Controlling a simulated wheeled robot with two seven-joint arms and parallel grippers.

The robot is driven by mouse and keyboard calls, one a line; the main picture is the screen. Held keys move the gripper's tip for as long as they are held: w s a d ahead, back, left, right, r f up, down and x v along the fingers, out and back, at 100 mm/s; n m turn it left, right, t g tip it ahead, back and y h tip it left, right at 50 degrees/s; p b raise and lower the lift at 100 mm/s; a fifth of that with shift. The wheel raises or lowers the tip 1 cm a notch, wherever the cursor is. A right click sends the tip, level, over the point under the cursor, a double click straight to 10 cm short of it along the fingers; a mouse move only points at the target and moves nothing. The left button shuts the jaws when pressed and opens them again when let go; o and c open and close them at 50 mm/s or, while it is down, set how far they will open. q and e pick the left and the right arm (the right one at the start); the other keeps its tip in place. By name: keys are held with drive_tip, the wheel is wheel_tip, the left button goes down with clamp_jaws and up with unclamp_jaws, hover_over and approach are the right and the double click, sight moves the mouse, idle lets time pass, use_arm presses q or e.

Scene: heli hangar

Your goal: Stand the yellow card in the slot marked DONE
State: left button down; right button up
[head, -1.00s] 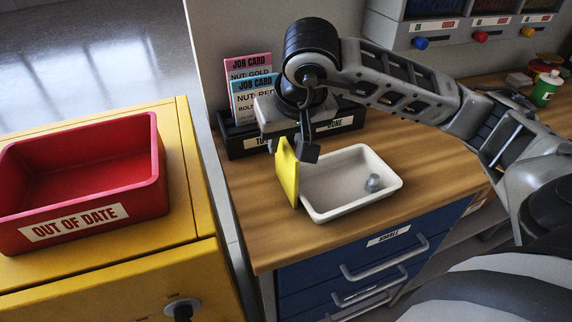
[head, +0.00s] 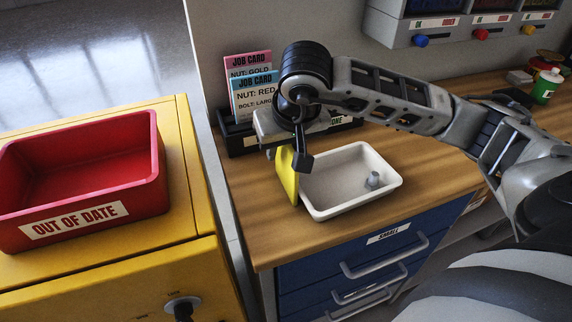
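The yellow card (head: 287,177) stands on edge just left of the white tray, seen nearly edge-on. My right gripper (head: 293,156) is over the card's top and appears shut on it; its far finger is partly hidden. The black card holder (head: 236,141) stands behind, against the wall. Its left part holds a pink job card (head: 247,63) and a blue job card (head: 256,84). The DONE label (head: 341,120) on its right part is partly covered by my gripper and arm. My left gripper is not in view.
The white tray (head: 389,187) on the wooden bench (head: 262,236) holds a small grey part (head: 373,180). A red OUT OF DATE bin (head: 156,190) sits on the yellow cabinet (head: 192,226) at left. Dispensers (head: 400,36) and a green bottle (head: 545,88) are at the back right.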

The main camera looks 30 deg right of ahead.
drive_tip(key=shift+f, duration=0.15)
drive_tip(key=shift+c, duration=0.3)
clamp_jaws()
